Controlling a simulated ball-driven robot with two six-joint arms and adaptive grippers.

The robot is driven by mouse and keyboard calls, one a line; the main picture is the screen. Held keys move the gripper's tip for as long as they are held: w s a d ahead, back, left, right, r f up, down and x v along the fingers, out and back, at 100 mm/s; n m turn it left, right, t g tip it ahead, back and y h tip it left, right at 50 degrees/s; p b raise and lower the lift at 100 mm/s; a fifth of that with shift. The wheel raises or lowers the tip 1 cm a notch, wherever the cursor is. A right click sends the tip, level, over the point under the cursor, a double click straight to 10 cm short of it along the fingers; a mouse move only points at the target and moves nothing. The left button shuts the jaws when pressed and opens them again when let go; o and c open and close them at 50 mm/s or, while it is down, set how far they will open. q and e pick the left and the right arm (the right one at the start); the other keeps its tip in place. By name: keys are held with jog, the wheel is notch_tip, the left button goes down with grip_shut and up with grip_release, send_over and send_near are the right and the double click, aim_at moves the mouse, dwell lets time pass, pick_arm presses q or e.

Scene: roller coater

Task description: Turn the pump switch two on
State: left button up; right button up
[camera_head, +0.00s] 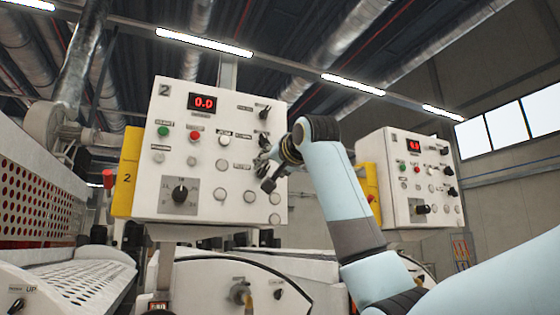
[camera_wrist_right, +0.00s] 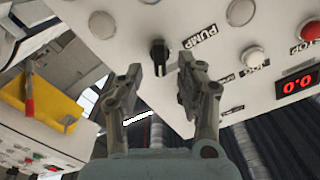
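The control panel marked 2 (camera_head: 160,205) is white, with a red 0.0 display (camera_head: 202,102), and faces me in the head view. A small black switch knob (camera_wrist_right: 158,50) beside the label PUMP (camera_wrist_right: 200,42) shows in the right wrist view. My right gripper (camera_wrist_right: 160,75) is open and empty, with its two fingers on either side of the line to that knob. I cannot tell whether they touch it. In the head view my right gripper (camera_head: 266,172) is in front of the panel's right side, close below a dark knob (camera_head: 264,142). My left gripper is out of view.
Another black knob (camera_head: 265,112) sits higher on the panel, and a large dial (camera_head: 181,193) sits lower left. Green (camera_head: 163,131) and red (camera_head: 194,135) buttons are at upper left. A similar second panel (camera_head: 402,205) stands to the right, behind my arm.

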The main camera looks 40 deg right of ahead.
jog(key=v, duration=0.9)
